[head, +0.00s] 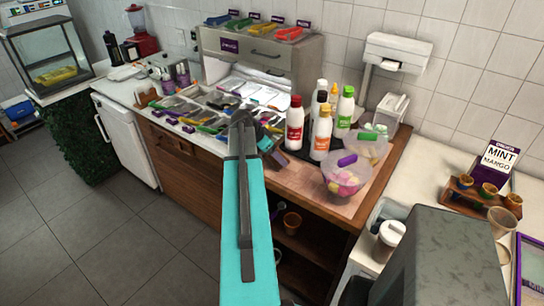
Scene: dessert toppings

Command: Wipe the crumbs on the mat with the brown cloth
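My teal and grey arm rises from the bottom centre, and its far end with my gripper (276,154) is over the counter, left of the bottles. My gripper is small and partly behind the arm, so its fingers do not show clearly. I cannot make out the brown cloth. A pinkish-brown surface (296,184) lies in front of the bottles; I cannot tell whether it is the mat or bare worktop. A black tray or mat (293,148) lies under the bottles. Crumbs are too small to tell.
Several sauce bottles (322,133) stand right of my gripper. Two clear bowls with purple (346,175) and green (368,146) handles or lids are near the right edge. Topping trays (205,108) fill the left counter. A grey cabinet (262,58) stands behind.

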